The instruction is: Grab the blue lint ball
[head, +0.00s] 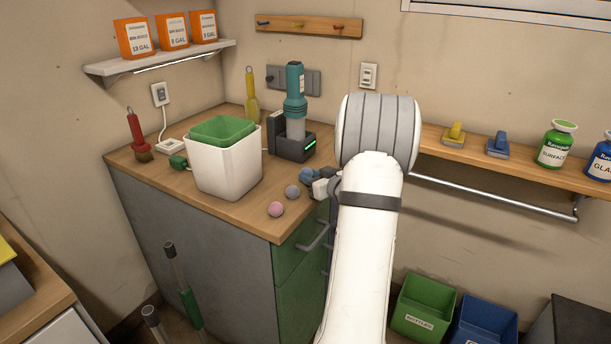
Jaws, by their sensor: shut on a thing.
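The blue lint ball (306,174) is on the right part of the wooden counter, at the tips of my gripper (313,176). My gripper reaches in from the right, with its fingers shut on the blue ball. Part of the ball and most of the fingers are hard to make out at this size. I cannot tell whether the ball still touches the counter. My white arm hides what lies just to the right.
A grey ball (292,191) and a pink ball (276,209) lie close by, nearer the counter's front edge. A white bin with a green liner (228,165) stands to the left. A dark dock with a teal handheld device (295,100) stands behind.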

